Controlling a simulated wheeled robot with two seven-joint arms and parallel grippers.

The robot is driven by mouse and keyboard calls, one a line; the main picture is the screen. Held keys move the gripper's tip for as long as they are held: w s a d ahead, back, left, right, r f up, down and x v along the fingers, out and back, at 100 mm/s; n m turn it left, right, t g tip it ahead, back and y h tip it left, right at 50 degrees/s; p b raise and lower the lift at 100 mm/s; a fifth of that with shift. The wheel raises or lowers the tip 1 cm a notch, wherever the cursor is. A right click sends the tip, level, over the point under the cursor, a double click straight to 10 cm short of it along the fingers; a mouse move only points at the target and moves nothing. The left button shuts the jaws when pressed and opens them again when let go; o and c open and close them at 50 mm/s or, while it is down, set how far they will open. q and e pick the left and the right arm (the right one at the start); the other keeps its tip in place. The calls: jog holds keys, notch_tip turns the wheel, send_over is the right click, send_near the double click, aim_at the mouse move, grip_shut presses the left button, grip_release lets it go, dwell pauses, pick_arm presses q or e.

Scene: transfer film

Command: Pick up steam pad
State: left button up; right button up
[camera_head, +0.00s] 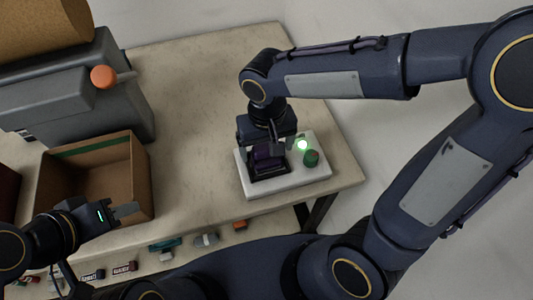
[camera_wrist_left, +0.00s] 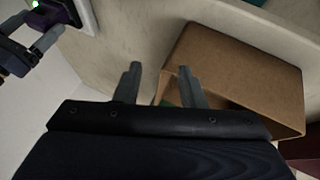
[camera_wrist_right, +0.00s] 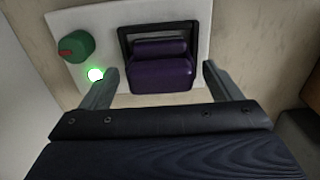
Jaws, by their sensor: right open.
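A purple padded block (camera_wrist_right: 160,72), which seems to be the steam pad, sits in a black frame (camera_wrist_right: 124,45) on a white base plate (camera_wrist_right: 200,20) at the table's right end. It also shows in the head view (camera_head: 266,158), partly covered by my right gripper (camera_head: 277,146). In the right wrist view, my right gripper (camera_wrist_right: 159,72) is open, its fingers spread to either side of the block's near edge. I cannot tell whether they touch it. My left gripper (camera_head: 126,209) is by the cardboard box, its fingers apart and empty in the left wrist view (camera_wrist_left: 160,70).
The base carries a lit green lamp (camera_head: 302,145) and a green knob (camera_head: 311,158). An open cardboard box (camera_head: 130,165) and a grey machine (camera_head: 85,80) with an orange knob stand on the left. Several small items (camera_head: 205,240) lie below the table's near edge. The table's middle is clear.

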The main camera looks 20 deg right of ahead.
jog(key=shift+r, duration=0.1)
jog(key=c, duration=1.3)
